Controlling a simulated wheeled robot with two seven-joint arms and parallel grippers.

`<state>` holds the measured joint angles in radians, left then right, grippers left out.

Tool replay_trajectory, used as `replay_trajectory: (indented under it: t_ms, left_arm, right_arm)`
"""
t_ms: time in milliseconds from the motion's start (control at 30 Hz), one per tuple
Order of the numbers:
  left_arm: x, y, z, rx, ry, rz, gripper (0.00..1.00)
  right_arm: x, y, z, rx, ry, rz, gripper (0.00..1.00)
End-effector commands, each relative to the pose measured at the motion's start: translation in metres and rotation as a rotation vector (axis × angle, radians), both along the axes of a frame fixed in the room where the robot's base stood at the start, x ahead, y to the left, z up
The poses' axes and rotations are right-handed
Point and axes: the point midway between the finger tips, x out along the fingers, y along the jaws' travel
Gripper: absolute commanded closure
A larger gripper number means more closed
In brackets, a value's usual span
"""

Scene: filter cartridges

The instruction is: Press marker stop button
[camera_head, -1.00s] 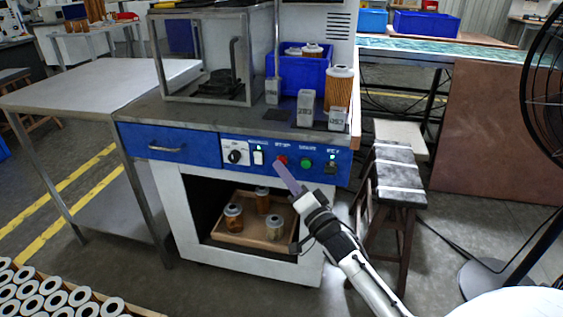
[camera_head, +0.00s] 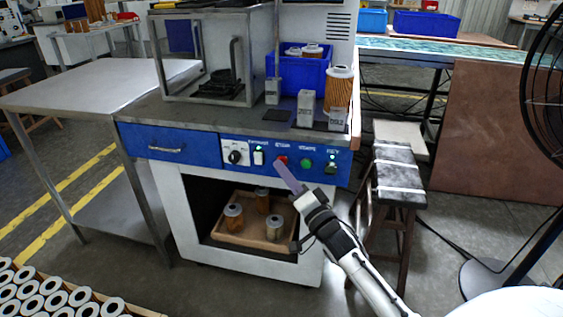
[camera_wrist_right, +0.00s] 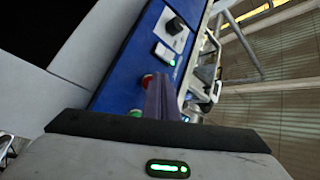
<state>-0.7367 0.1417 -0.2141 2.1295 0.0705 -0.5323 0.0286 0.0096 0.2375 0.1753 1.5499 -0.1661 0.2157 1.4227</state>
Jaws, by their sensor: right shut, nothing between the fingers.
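The marker machine has a blue control panel (camera_head: 210,151) on its front. The red stop button (camera_head: 281,160) sits under a label in the middle of the panel. It also shows in the wrist view (camera_wrist_right: 148,80), partly hidden by my fingers. My right gripper (camera_head: 279,165) is shut and empty, its purple-grey fingertips at the red button's lower edge. I cannot tell whether they touch or press it. The green button (camera_head: 306,163) is just to the right. My left gripper is not in view.
A dial (camera_head: 236,157) and a lit white switch (camera_head: 258,157) are left of the red button. A dark switch (camera_head: 331,167) is at the far right. Below, a wooden tray (camera_head: 228,240) holds filters. A stool (camera_head: 398,173) stands close on the right.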

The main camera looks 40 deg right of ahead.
Motion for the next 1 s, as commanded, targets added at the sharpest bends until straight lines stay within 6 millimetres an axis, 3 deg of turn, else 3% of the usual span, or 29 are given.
replay_trajectory:
  t_ms: [633,1000]
  left_arm:
    - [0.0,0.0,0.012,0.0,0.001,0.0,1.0]
    - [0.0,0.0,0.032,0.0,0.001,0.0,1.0]
  right_arm:
    - [-0.011,0.012,0.001,0.001,0.001,0.0,1.0]
    - [-0.034,0.039,0.002,0.002,0.002,0.0,1.0]
